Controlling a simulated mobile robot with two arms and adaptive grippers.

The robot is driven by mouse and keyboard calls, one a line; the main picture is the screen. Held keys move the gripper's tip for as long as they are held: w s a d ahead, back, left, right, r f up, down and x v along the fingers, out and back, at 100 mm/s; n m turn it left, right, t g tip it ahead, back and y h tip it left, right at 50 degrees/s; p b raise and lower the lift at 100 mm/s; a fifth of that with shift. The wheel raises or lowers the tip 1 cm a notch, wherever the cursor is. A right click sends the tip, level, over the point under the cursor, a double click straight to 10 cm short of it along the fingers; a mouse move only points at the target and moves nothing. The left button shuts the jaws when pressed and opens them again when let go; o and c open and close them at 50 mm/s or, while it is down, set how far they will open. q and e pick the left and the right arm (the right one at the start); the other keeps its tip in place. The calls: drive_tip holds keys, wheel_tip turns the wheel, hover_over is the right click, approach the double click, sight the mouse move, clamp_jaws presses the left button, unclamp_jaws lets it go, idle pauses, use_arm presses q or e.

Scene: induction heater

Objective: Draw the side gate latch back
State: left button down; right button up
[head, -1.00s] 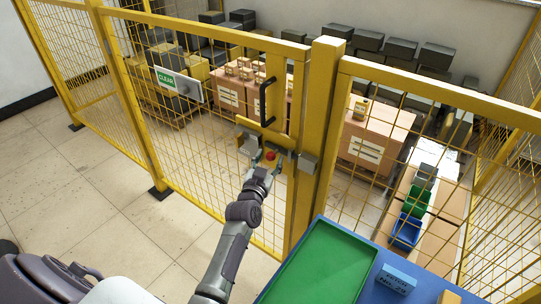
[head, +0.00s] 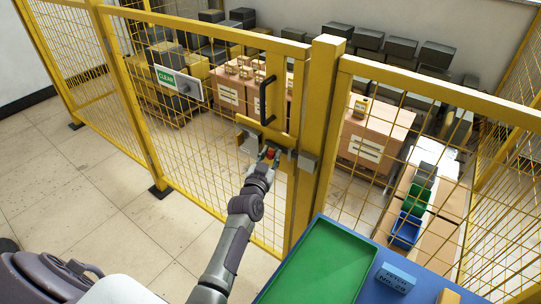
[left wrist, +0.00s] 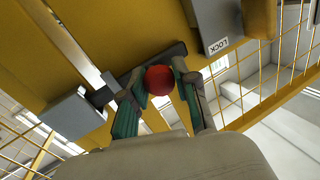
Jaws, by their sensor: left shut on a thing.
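The side gate (head: 210,135) is a yellow mesh panel with a black pull handle (head: 267,101). The latch has a red ball knob (head: 270,154) below the handle. In the left wrist view the red knob (left wrist: 159,80) sits between the green-padded fingers of my left gripper (left wrist: 157,92), which is shut on it. A dark latch bar (left wrist: 150,68) runs behind the knob towards a grey block (left wrist: 72,116). In the head view my left gripper (head: 268,157) partly covers the latch. My right gripper is in neither view.
A yellow post (head: 318,140) with a grey keeper block (head: 308,161) stands right of the gate. A blue table with a green tray (head: 322,265) is at the bottom right. A "CLEAR" sign (head: 178,83) hangs on the fence. The floor at left is clear.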

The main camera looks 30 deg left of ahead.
sight(257, 141)
use_arm(q)
drive_tip(key=shift+a, duration=0.1)
drive_tip(key=a, duration=0.2)
drive_tip(key=a+b, duration=0.1)
drive_tip(key=a, duration=0.2)
drive_tip(key=shift+w+a+b, duration=0.3)
drive_tip(key=shift+w+a, duration=0.05)
drive_tip(key=shift+w, duration=0.05)
drive_tip(key=shift+a, duration=0.25)
drive_tip(key=shift+d+r, duration=0.1)
drive_tip(key=shift+r, duration=0.05)
drive_tip(key=c, duration=1.2)
unclamp_jaws()
drive_tip(key=o, duration=0.4)
drive_tip(key=shift+a, duration=0.2)
drive_tip(key=shift+c, duration=0.2)
